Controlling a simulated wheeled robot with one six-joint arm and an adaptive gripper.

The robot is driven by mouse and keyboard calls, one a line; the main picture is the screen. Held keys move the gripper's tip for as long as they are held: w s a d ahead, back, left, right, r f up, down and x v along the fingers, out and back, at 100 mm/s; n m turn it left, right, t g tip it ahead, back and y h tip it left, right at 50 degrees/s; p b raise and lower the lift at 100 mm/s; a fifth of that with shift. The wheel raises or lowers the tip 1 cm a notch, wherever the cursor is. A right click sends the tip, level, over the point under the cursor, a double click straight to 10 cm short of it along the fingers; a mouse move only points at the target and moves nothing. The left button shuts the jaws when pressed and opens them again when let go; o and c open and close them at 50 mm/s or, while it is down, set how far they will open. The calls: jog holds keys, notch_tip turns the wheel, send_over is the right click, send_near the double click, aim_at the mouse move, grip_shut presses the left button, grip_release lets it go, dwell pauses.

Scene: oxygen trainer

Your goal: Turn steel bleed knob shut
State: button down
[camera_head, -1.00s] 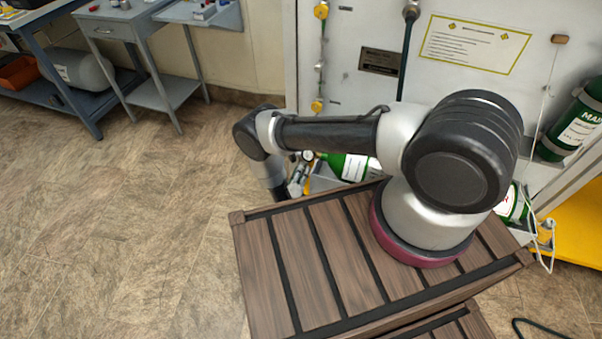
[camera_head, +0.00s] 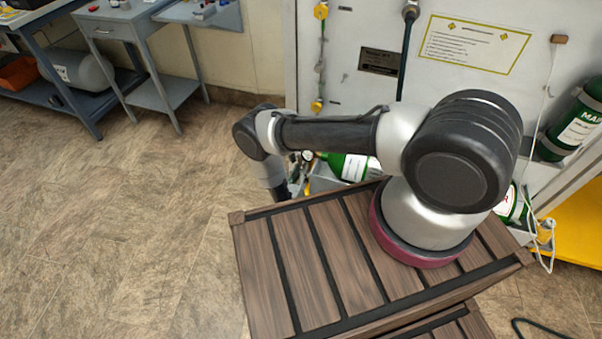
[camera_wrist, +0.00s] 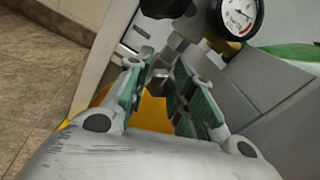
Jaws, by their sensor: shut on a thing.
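In the wrist view the two green-padded fingers of my gripper (camera_wrist: 160,88) reach in from below. They are closed around a small steel knob (camera_wrist: 161,75), of which only a part shows between the pads. Above the fingers a steel fitting leads up to a round white pressure gauge (camera_wrist: 240,14). The knob's turn angle cannot be told. In the head view my fingers and the knob are hidden behind my wrist.
A green cylinder (camera_head: 350,166) lies beside the valve parts, and its edge shows in the wrist view (camera_wrist: 290,53). A black knob (camera_wrist: 165,7) sits close above my fingers. The white panel (camera_head: 350,35) stands behind.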

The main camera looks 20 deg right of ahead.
jog(key=shift+f+m, duration=0.1)
jog(key=shift+m, duration=0.3)
jog(key=c, duration=1.2)
grip_release()
jog(key=v, duration=0.7)
jog(key=shift+s, duration=0.2)
jog(key=shift+s+a, duration=0.1)
jog(key=shift+a, duration=0.15)
